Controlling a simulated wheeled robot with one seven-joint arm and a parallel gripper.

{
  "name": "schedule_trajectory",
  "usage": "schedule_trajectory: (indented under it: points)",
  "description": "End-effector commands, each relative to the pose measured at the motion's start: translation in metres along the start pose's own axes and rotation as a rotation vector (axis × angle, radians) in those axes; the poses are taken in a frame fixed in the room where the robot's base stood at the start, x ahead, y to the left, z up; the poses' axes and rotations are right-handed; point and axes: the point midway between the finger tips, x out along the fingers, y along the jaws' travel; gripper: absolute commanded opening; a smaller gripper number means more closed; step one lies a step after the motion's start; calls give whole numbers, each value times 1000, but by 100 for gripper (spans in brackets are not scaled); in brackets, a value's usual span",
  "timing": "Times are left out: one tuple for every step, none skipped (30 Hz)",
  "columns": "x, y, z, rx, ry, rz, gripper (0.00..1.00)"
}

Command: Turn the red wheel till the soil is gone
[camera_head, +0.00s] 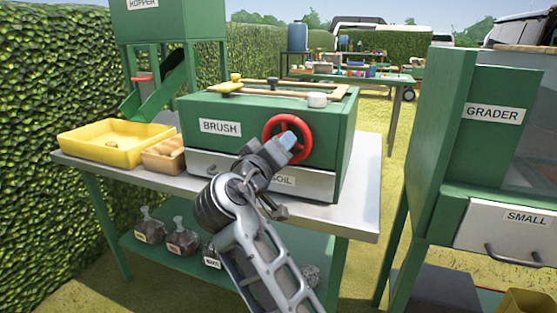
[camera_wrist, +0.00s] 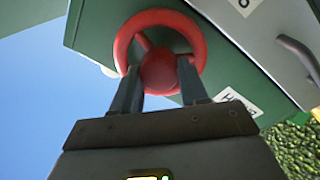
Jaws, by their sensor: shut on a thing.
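The red wheel (camera_head: 270,131) is on the front of the green box labelled BRUSH (camera_head: 232,108), at its right side. My gripper (camera_head: 287,142) is at the wheel, with my arm reaching up from below. In the wrist view, the two fingers of my gripper (camera_wrist: 159,85) are shut on the hub of the red wheel (camera_wrist: 126,37), one on each side. Below the wheel is a grey drawer front (camera_head: 318,184) with a label that ends in SOIL, partly hidden by my arm. No soil can be made out.
A yellow tray (camera_head: 75,146) and a small wooden crate (camera_head: 160,160) stand left of the box on the grey table (camera_head: 365,190). Several bagged items sit on the shelf below. A green GRADER cabinet (camera_head: 475,140) stands at the right, across a gap.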

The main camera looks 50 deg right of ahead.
Motion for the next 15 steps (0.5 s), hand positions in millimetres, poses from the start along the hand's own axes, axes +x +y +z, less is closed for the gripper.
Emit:
schedule_trajectory:
  points:
    - [0, -3, 4, 28, -5, 0, 13]
    - [0, -3, 4, 46, -6, 0, 13]
    - [0, -3, 4, 66, -6, 0, 13]
    - [0, -3, 4, 81, -7, -1, 13]
    - [0, -3, 4, 94, -7, -1, 13]
    - [0, -3, 4, 109, -8, -1, 13]
    - [0, -3, 4, 120, -8, -2, 13]
    - [0, -3, 3, 130, -9, -2, 13]
    - [0, -2, 3, 141, -9, -2, 13]
    - [0, -2, 3, 148, -10, -2, 13]
    - [0, -2, 3, 154, -10, -2, 13]
    - [0, -2, 3, 161, -10, -2, 13]
    - [0, -2, 3, 166, -10, -2, 13]
    - [0, -2, 3, 170, -10, -3, 13]
    - [0, -2, 2, 174, -11, -2, 13]
